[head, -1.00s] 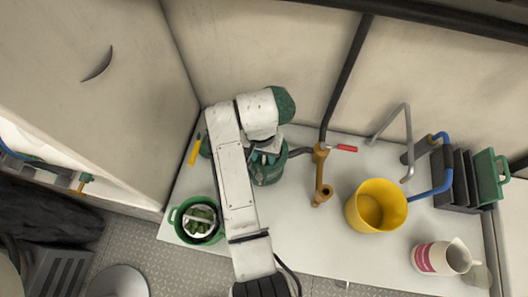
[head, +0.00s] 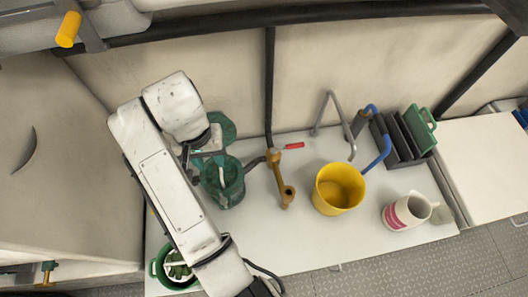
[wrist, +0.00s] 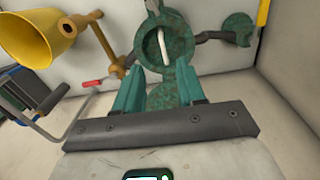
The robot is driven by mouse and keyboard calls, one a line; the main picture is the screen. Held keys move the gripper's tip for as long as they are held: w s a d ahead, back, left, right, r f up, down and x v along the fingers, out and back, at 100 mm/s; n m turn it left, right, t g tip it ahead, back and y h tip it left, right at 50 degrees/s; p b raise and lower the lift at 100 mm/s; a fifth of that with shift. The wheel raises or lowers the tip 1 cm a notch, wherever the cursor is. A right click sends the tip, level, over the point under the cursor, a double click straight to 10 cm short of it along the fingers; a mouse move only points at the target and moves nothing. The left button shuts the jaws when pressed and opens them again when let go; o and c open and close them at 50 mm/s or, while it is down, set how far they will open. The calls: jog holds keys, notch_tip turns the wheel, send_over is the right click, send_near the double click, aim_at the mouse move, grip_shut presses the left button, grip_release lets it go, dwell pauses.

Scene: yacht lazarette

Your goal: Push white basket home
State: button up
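A green strainer housing (head: 222,186) stands on the white bench with its round mouth open upward. A curved white handle (wrist: 163,46) shows in its mouth in the wrist view, and it shows as a small white piece in the head view (head: 221,172). It looks like part of the white basket; the rest of the basket is hidden inside the housing. My gripper (wrist: 160,78) has two teal fingers standing apart with nothing between them. It is close to the housing mouth, partly hidden by my wrist in the head view.
A green lid (head: 222,127) stands beside the housing. A green bucket (head: 160,268) with white and green contents is at front left. A brown pipe fitting (head: 279,180) with a red handle, a yellow bucket (head: 339,190) and a white-and-pink jug (head: 406,212) stand to the right.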

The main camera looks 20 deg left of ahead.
jog(key=w+d+f+m, duration=0.1)
jog(key=d+f, duration=0.2)
jog(key=d, duration=0.7)
jog(key=w+d+f+m, duration=0.1)
jog(key=d+f, duration=0.3)
jog(key=d, duration=0.7)
jog(key=w+d+f+m, duration=0.1)
jog(key=d+f, duration=0.2)
jog(key=d, duration=0.7)
jog(key=s+d+m+t, duration=0.1)
jog(key=s+d+m, duration=0.2)
jog(key=s+d, duration=1.4)
jog(key=shift+s+d+r+m, duration=0.15)
jog(key=shift+s+d+m, duration=0.2)
jog(key=shift+d, duration=0.85)
